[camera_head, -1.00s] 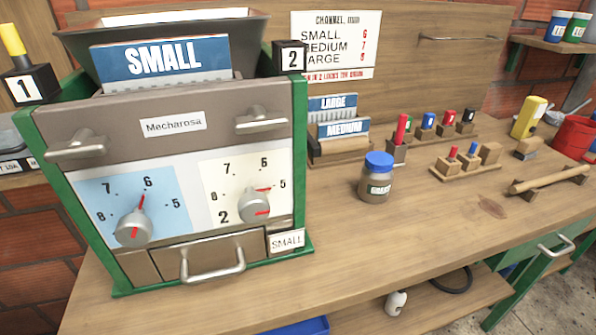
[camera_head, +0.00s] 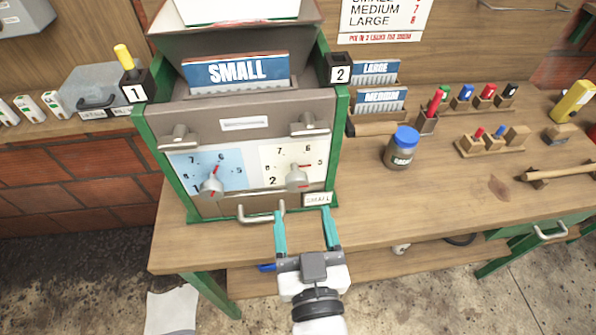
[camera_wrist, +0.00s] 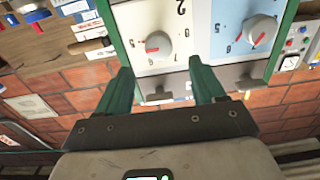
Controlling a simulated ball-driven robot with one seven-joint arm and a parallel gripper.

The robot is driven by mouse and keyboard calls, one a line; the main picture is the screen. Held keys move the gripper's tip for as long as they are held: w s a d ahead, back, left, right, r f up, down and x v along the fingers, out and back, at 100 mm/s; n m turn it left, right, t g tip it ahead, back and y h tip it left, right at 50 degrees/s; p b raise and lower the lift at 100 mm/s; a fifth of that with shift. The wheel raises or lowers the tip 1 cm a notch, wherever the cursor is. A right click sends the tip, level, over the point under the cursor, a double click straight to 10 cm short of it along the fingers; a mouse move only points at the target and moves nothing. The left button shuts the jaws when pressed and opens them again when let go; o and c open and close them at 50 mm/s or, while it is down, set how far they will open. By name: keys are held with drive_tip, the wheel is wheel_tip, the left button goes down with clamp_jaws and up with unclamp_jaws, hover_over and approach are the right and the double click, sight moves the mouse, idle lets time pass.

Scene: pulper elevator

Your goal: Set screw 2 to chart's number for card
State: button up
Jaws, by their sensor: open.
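The machine (camera_head: 228,110) holds a blue SMALL card (camera_head: 237,70) at its top. Its right dial, on a cream plate marked 2, has a grey knob (camera_head: 297,178); the red pointer lies to the right, roughly toward 5. The left dial's knob (camera_head: 211,187), on a blue plate, points near 6. The chart (camera_head: 385,18) is cut off at the top; MEDIUM 7 and apparently LARGE 8 show. My gripper (camera_head: 303,213) is open and empty, below and in front of the right dial. In the wrist view the right knob (camera_wrist: 158,45) appears beyond and between the open fingertips (camera_wrist: 160,68).
A bar handle (camera_head: 261,213) and a SMALL label (camera_head: 317,199) sit under the dials. Handles also project above them. LARGE (camera_head: 376,68) and MEDIUM (camera_head: 380,97) cards stand in a rack to the right. A blue-lidded jar (camera_head: 400,150) stands on the bench (camera_head: 440,195).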

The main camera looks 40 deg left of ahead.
sight(298, 186)
drive_tip(key=x, duration=0.9)
drive_tip(key=c, duration=1)
